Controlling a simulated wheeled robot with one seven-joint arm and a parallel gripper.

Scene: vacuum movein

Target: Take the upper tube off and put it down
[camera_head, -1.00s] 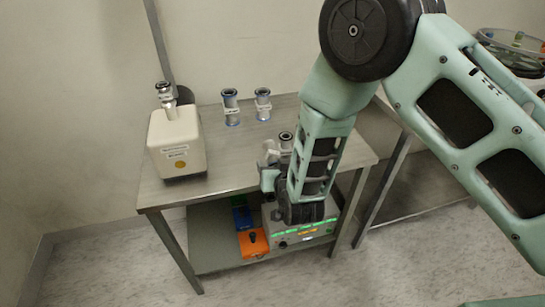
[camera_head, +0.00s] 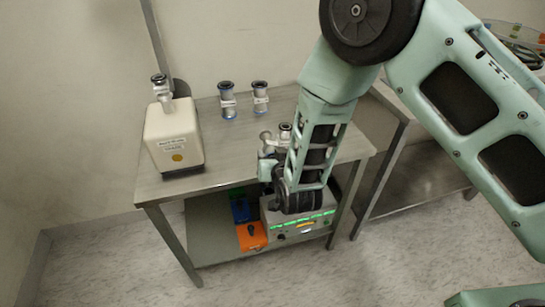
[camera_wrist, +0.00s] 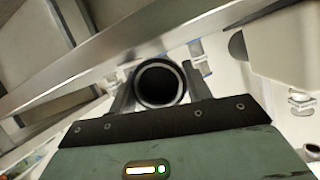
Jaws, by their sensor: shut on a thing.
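My gripper (camera_wrist: 160,78) is shut on a metal tube (camera_wrist: 158,64), whose round dark mouth faces the wrist camera between the two fingers. In the head view my gripper (camera_head: 272,160) is at the right front part of the table, mostly hidden by my own arm. A metal tube end (camera_head: 285,130) shows just behind it; whether this is the held tube or another one, I cannot tell. The contact between the held tube and anything below it is hidden.
The metal table (camera_head: 205,185) also carries a cream pump box (camera_head: 173,135) with a fitting on top, left. Two flanged tubes, one left (camera_head: 228,100) and one right (camera_head: 260,98), stand upright at the back. The table's front middle is clear. A control unit (camera_head: 305,228) sits on the lower shelf.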

